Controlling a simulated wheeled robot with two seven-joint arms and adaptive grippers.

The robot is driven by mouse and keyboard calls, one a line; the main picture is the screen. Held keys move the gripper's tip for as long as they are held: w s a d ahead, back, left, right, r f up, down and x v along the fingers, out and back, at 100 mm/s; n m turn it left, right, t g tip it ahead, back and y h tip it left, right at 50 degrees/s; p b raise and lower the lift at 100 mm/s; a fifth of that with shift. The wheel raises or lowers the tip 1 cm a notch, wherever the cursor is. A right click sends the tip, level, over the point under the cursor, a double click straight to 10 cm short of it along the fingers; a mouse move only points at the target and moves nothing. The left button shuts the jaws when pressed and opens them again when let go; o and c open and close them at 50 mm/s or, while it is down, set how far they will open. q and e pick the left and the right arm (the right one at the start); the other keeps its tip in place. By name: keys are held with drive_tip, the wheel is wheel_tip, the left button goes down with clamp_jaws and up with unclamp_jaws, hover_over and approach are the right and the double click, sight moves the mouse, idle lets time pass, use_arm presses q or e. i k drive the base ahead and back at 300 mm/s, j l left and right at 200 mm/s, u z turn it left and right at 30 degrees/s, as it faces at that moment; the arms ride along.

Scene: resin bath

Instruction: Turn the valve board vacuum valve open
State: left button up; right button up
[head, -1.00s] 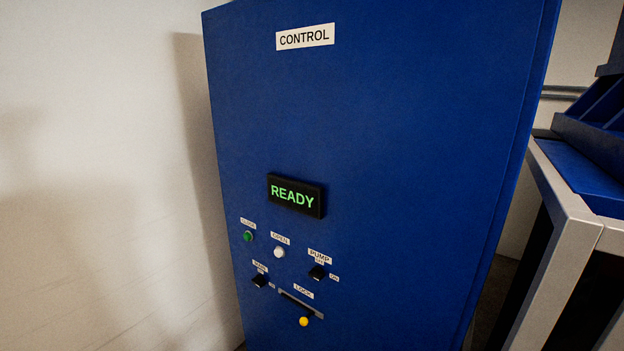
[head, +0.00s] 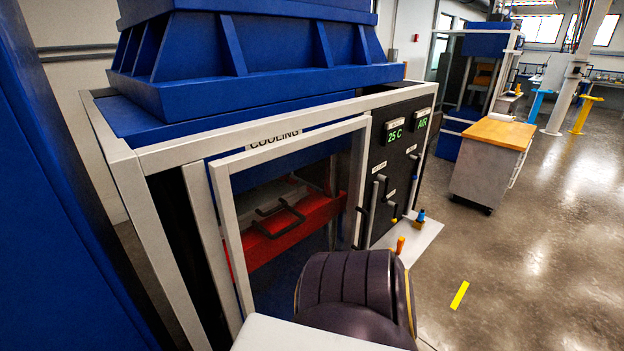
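The valve board (head: 398,150) is an upright black panel at the right end of the metal frame. It carries a green "25 C" display (head: 394,136) and a green "AIR" display (head: 422,122). Several lever handles with small white labels are on it, including a grey handle (head: 374,210) on its left side. The labels are too small to read, so I cannot tell which valve is the vacuum valve or how it is set. Neither gripper is in view.
A grey door frame (head: 222,225) stands before a red tray (head: 300,228) with black handles. A white shelf (head: 428,232) juts out below the board, with orange and blue items. A wood-topped cart (head: 495,150) stands right.

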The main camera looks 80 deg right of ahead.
sight(395, 214)
drive_tip(key=z, duration=3.2)
